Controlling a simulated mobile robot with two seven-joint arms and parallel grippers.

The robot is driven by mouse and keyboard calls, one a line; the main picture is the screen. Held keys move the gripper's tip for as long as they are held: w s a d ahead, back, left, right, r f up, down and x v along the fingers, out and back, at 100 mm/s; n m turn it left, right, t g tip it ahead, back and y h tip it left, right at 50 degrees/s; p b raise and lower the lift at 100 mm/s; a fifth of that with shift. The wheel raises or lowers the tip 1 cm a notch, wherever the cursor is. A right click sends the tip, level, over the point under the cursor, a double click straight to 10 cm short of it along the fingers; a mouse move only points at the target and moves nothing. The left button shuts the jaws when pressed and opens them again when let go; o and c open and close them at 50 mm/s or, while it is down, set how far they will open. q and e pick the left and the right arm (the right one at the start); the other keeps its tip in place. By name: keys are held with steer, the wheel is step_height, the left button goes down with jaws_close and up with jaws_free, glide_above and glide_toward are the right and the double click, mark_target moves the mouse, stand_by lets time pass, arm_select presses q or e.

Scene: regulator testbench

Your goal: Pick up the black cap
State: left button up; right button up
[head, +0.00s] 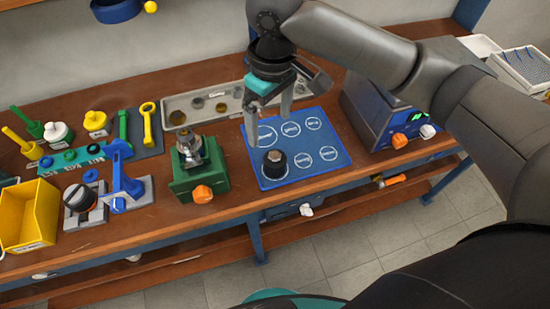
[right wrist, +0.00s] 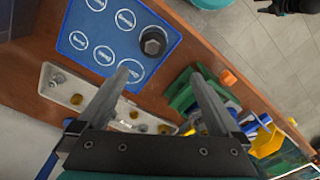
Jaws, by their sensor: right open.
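The black cap (head: 274,163) stands upright on the blue mat (head: 330,178), near its front left corner and next to the printed circles. It also shows in the right wrist view (right wrist: 153,41), beyond the fingertips and clear of them. My right gripper (head: 268,130) is open and empty above the mat, a little behind the cap in the head view. Its two fingers also show in the right wrist view (right wrist: 160,76), spread apart with nothing between them.
A green fixture (head: 196,178) with an orange knob stands left of the mat. A grey tray (head: 180,116) with brass parts lies behind it. A blue-grey bench unit (head: 376,110) stands right. A yellow bin (head: 30,214) and a blue clamp (head: 122,178) are at left.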

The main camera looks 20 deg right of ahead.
mark_target(276, 156)
steer(key=f, duration=0.3)
steer(key=f+b, duration=0.1)
steer(key=f, duration=0.2)
steer(key=d+f, duration=0.1)
steer(key=f, duration=0.2)
steer(key=shift+w+d+b, duration=0.1)
steer(key=shift+w+b, duration=0.05)
steer(key=shift+b, duration=0.2)
step_height(276, 156, down, 5)
steer(key=shift+f+b, duration=0.1)
steer(key=shift+b, duration=0.45)
steer(key=c, duration=1.4)
